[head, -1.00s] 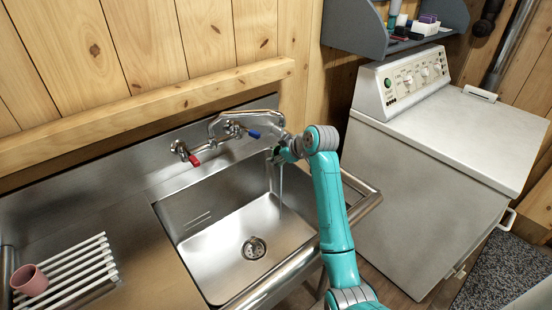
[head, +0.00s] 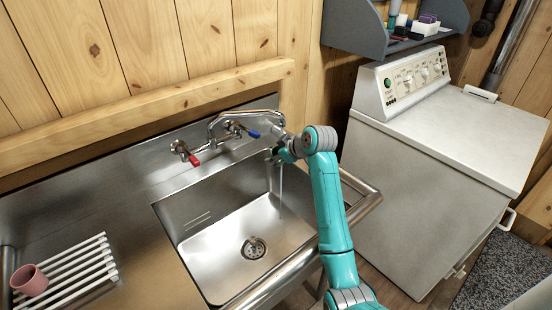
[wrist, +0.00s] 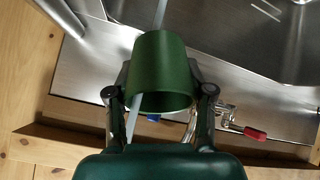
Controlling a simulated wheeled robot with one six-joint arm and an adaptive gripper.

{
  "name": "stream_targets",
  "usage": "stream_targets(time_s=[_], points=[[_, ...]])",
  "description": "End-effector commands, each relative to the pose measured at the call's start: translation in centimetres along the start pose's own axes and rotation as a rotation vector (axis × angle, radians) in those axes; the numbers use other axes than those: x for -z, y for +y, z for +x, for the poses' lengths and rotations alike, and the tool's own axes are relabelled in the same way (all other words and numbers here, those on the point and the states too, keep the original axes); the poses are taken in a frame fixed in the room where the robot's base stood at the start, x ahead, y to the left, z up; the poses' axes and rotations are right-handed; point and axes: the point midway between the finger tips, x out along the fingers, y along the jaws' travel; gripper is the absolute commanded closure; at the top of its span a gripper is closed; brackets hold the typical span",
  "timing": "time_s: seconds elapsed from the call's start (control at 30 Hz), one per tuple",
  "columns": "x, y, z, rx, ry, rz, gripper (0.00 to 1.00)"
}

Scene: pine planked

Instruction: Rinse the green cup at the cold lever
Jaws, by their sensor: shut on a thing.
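My gripper (wrist: 160,98) is shut on the green cup (wrist: 162,70), with one finger on each side of it in the wrist view. In the head view my gripper (head: 280,154) is above the right back of the sink, by the spout end, and the cup is mostly hidden there. A thin stream of water (head: 281,190) falls below the gripper into the basin. In the wrist view the stream shows beyond both ends of the cup; I cannot tell whether it enters it. The blue lever (head: 253,134) is beside the spout; the red lever (head: 194,160) is further left.
The steel sink basin (head: 215,268) has a drain (head: 254,248). A pink cup (head: 30,280) lies on a white rack (head: 85,272) at left. A rail (head: 365,205) edges the sink's right. A washing machine (head: 430,150) and grey shelf (head: 355,30) stand right.

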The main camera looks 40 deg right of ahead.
Motion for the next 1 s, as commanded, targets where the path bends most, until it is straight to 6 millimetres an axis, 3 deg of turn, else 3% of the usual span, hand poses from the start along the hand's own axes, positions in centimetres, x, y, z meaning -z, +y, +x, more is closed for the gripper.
stream_targets(time_s=[0.43, 1.0], points=[[-0.5, 0.2, -0.3, 0.000, -0.001, 0.000, 0.70], [-2.3, -1.8, -3.1, -0.001, 0.000, 0.000, 0.70]])
